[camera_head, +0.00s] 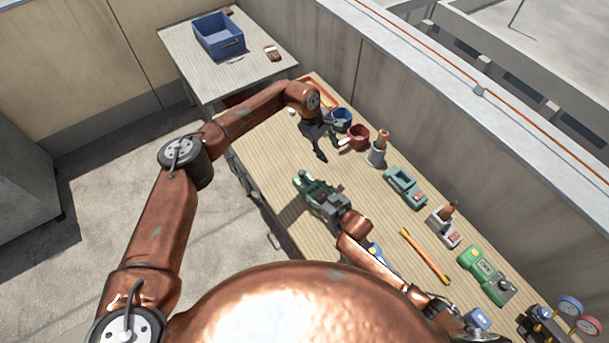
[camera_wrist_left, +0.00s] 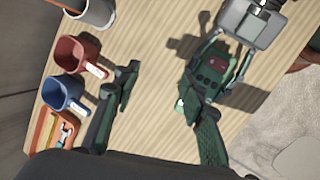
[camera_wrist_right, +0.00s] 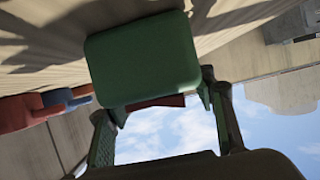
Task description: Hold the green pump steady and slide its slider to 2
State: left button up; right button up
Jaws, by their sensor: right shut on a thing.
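The green pump (camera_head: 318,196) is in my right gripper (camera_head: 312,186), over the middle of the workbench. In the left wrist view the pump (camera_wrist_left: 211,66) shows a reddish spot on its face, between the right gripper's fingers. In the right wrist view the pump (camera_wrist_right: 145,62) is a plain green block, with a red part beneath it. The slider and its marks are too small to tell. My left gripper (camera_head: 331,151) is open and empty, beyond the pump near the mugs. Its spread fingers (camera_wrist_left: 158,90) are apart from the pump.
A blue mug (camera_head: 342,119), red mug (camera_head: 358,137) and grey holder (camera_head: 377,154) stand near the left gripper. A teal device (camera_head: 405,188), orange rod (camera_head: 425,256) and green meter (camera_head: 485,272) lie along the bench. A blue bin (camera_head: 218,40) sits on the far table.

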pick_arm(q)
jog(key=w+d+r+n+t+h, duration=0.2)
jog(key=d+r+n+h, duration=0.15)
jog(key=d+r, duration=0.45)
jog(key=w+d+r+n+t+h, duration=0.1)
jog(key=w+d+r+n+h, duration=0.2)
jog(key=d+r+h, duration=0.45)
jog(key=w+a+r+n+t+y, duration=0.2)
jog(key=w+a+r+n+t, duration=0.25)
jog(key=w+r+n, duration=0.3)
jog(key=w+a+r+n+t+y, duration=0.1)
jog(key=w+a+r+n+t, duration=0.2)
jog(key=w+r+n+t, duration=0.45)
jog(key=w+a+f+n+g+y, duration=0.1)
jog(key=w+a+f+n+y, duration=0.1)
jog(key=a+f+n+y, duration=0.5)
jog(key=n+g+y, duration=0.5)
jog(key=n+g, duration=0.9)
jog(key=n, duration=0.1)
send_near(302, 172)
jog(key=shift+m, duration=0.25)
notch_tip(302, 172, down, 8)
jog(key=shift+f, duration=0.2)
